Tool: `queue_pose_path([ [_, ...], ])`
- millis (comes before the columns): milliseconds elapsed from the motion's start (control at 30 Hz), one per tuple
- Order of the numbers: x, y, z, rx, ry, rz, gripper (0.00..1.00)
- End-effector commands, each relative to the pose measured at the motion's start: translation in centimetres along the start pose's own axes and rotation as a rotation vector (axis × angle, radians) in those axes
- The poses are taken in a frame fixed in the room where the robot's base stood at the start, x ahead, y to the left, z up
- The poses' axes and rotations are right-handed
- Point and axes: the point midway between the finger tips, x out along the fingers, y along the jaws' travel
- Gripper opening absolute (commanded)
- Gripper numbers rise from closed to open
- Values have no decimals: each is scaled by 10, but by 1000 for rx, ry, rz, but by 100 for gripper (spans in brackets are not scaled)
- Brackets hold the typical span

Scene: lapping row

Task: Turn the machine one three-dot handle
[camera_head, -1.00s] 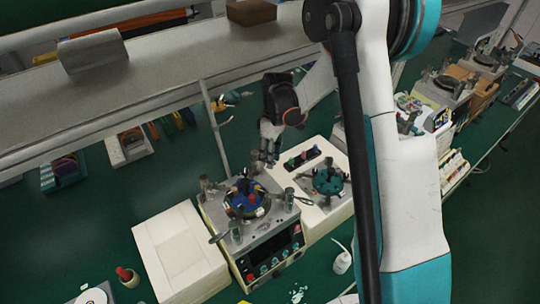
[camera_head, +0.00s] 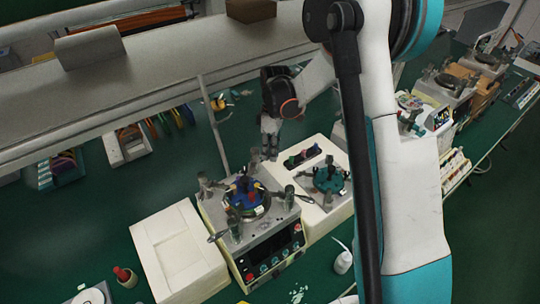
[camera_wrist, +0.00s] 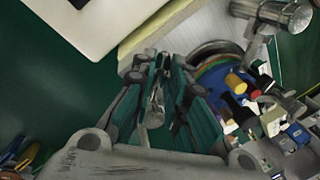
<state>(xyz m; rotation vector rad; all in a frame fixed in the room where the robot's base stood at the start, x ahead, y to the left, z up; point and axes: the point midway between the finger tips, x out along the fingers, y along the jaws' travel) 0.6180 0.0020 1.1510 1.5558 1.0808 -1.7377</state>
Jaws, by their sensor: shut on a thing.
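A lapping machine (camera_head: 272,252) with a dark front panel stands on the green bench. On its top is a blue disc (camera_head: 246,196) with coloured parts, ringed by metal handles on posts, such as one at the right front (camera_head: 289,197). My gripper (camera_head: 269,152) is at the machine's back corner, pointing down. In the wrist view its fingers (camera_wrist: 157,112) close around a narrow metal piece (camera_wrist: 155,100), seemingly a handle, beside the disc (camera_wrist: 232,92). The fingers hide most of this piece. I cannot make out dot marks on any handle.
A second unit (camera_head: 330,180) with a teal disc adjoins on the right. A cream block (camera_head: 175,255) stands on the left. A shelf (camera_head: 170,75) runs above the back of the bench, and a thin upright post (camera_head: 217,125) stands left of my gripper.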

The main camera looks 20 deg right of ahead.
Motion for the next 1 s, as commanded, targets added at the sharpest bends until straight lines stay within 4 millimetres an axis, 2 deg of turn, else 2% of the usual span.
queue_pose_path([
  [600,-4,28,-12,-554,-112,1,0],
  [1000,-7,37,-21,-797,-159,2,0],
])
